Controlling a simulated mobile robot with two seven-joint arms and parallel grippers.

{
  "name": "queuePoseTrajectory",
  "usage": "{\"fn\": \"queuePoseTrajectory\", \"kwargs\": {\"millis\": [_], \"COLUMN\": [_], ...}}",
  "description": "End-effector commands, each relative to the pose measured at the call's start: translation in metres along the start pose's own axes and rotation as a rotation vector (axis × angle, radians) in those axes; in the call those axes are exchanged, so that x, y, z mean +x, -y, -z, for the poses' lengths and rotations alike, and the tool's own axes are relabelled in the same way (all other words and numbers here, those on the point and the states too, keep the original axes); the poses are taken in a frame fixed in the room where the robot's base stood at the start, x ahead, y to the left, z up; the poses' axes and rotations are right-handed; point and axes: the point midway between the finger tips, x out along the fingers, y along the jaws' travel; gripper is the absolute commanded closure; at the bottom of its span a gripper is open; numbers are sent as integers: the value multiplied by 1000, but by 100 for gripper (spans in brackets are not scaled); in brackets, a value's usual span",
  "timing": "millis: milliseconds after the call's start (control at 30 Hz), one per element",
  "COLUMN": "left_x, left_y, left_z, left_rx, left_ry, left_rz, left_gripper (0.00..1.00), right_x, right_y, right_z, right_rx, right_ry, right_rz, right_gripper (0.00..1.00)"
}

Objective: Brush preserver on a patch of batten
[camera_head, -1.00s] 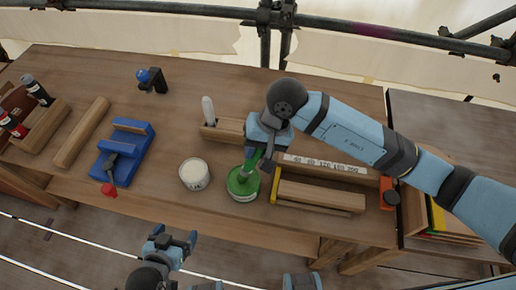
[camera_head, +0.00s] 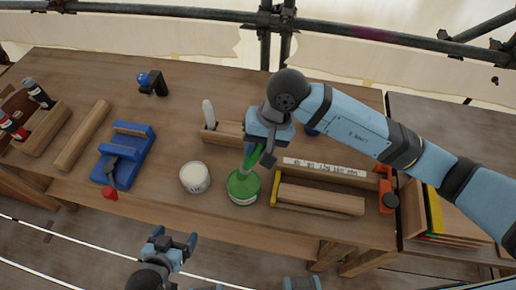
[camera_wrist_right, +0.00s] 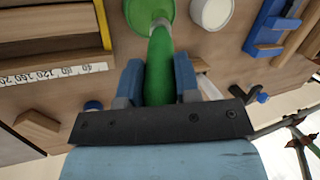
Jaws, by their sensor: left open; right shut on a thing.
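My right gripper (camera_head: 262,148) is shut on a green-handled brush (camera_wrist_right: 158,68), which points down. The brush's lower end is at the green tin (camera_head: 243,190); the tin shows at the top of the right wrist view (camera_wrist_right: 148,10). Whether the bristles touch the contents cannot be told. A wooden batten (camera_head: 322,198) lies right of the tin, beside a yellow end piece (camera_head: 277,187). It seems to show at upper left in the right wrist view (camera_wrist_right: 45,22). My left gripper (camera_head: 175,243) is open and empty, off the bench's front edge.
A white-topped tin (camera_head: 195,177) stands left of the green tin. A numbered strip (camera_head: 325,167) lies behind the batten. A blue tool (camera_head: 122,155), a long wooden bar (camera_head: 82,133) and a rack of bottles (camera_head: 40,125) are further left.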

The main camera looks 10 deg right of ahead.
Motion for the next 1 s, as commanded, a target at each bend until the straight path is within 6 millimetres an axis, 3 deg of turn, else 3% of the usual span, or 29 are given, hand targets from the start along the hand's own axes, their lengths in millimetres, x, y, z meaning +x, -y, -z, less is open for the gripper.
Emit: {"fn": "queuePoseTrajectory", "kwargs": {"millis": [433,1000], "left_x": [-3,-3], "left_y": [0,0], "left_z": [5,5], "left_rx": [0,0], "left_ry": [0,1], "left_rz": [0,0], "left_gripper": [11,11], "right_x": [-33,-36], "right_y": [11,12], "right_z": [-3,-3], "right_rx": [0,0], "right_ry": [-1,-1], "right_rz": [0,0], "right_gripper": [93,93]}}
